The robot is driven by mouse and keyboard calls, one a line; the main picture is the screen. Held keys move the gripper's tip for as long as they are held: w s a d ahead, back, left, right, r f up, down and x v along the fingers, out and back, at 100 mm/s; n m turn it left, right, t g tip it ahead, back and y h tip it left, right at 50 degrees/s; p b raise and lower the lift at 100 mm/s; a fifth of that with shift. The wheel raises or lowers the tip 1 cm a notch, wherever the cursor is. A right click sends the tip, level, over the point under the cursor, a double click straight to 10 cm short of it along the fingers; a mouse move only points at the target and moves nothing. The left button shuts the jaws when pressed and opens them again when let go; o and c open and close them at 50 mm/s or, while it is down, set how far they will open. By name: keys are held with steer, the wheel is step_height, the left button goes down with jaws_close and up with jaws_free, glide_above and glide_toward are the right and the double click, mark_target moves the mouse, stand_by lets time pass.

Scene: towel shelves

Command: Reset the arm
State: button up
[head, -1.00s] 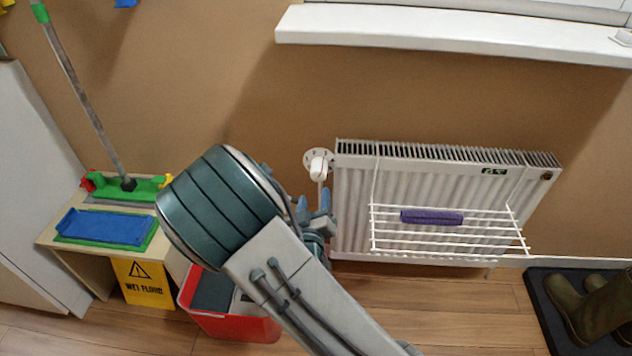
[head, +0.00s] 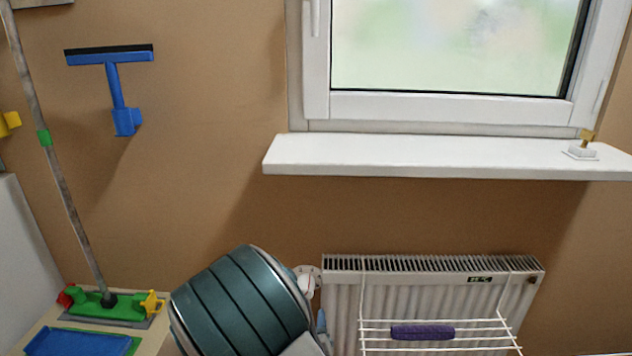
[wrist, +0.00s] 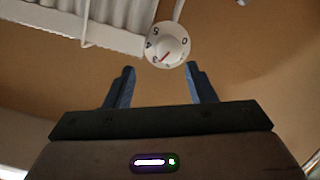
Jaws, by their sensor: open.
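My gripper (wrist: 160,82) shows in the wrist view with its two blue fingers spread apart and nothing between them. Beyond the fingertips is the white radiator knob (wrist: 168,45) with printed numbers and a red mark; the fingers do not appear to touch it. In the head view my arm covers the lower middle, and a sliver of blue finger shows beside the radiator's left end. The knob (head: 306,279) is partly visible there behind my arm. The rest of my gripper is hidden or below the frame.
A white radiator (head: 430,290) carries a wire rack (head: 485,325) with a folded purple cloth (head: 422,332). A windowsill (head: 440,155) juts out above.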

steer(key=s+d+r+m+g+y+p, duration=0.1)
steer(key=s+d+r+g+p, duration=0.15)
steer(key=r+p, duration=0.35)
steer(key=s+d+r+m+g+y+p, duration=0.1)
steer(key=d+r+g+p, duration=0.15)
steer(key=r, duration=0.55)
steer(key=s+d+r+m+g+y+p, duration=0.1)
steer(key=r+g+p, duration=0.2)
steer(key=r+p, duration=0.3)
steer(key=s+d+r+g+h+p, duration=0.1)
steer(key=s+d+r+g+p, duration=0.1)
steer(key=s+d+r+p, duration=0.3)
steer(key=s+d+r+m+g+h+p, duration=0.1)
steer(key=s+d+r+p, duration=0.4)
steer(key=s+r, duration=0.7)
step_height(320, 180, up, 3)
steer(key=shift+d+r+g, duration=0.2)
steer(key=shift+d+g, duration=0.45)
steer(key=shift+g, duration=0.15)
